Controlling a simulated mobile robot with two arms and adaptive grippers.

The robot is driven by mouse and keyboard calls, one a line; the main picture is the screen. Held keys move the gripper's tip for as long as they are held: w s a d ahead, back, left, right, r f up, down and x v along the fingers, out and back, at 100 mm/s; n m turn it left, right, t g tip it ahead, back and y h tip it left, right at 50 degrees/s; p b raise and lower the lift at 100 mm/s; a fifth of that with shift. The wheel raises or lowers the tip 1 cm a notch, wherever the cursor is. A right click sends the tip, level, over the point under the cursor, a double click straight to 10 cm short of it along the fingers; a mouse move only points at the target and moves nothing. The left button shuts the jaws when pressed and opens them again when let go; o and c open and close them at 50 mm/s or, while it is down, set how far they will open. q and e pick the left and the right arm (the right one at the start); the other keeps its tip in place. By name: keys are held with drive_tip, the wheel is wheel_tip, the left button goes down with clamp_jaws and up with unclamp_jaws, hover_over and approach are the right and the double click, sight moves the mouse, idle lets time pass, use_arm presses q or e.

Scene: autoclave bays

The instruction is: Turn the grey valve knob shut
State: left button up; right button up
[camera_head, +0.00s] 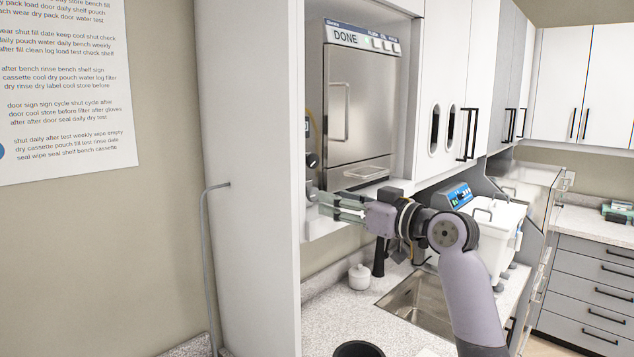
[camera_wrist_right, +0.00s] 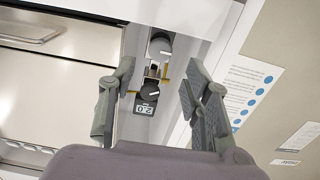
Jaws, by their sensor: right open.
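The grey valve knob (camera_head: 311,190) is on the narrow strip left of the autoclave, below a black knob (camera_head: 312,160). In the right wrist view, which is upside down, the grey knob (camera_wrist_right: 160,43) is near the top, with the black knob (camera_wrist_right: 150,91) below it. My right gripper (camera_head: 328,205) reaches in from the right, its fingers pointing at the strip by the grey knob. In the wrist view its fingers (camera_wrist_right: 160,68) are spread apart, nothing held between them. Whether they touch the knob cannot be told. My left gripper is not in view.
The autoclave (camera_head: 357,100) has its door shut and its display reads DONE. A white cabinet side panel (camera_head: 245,150) stands just left of the strip. Below are a sink (camera_head: 425,300), a small white jar (camera_head: 359,284) and a white bath (camera_head: 492,225).

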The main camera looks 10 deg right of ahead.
sight(315, 194)
drive_tip(key=p+x, duration=0.2)
drive_tip(key=x, duration=0.3)
drive_tip(key=shift+w+a+r, duration=0.1)
drive_tip(key=shift+w+a, duration=0.1)
drive_tip(key=shift+w, duration=0.1)
drive_tip(key=shift+w+a, duration=0.3)
drive_tip(key=shift+w, duration=0.05)
clamp_jaws()
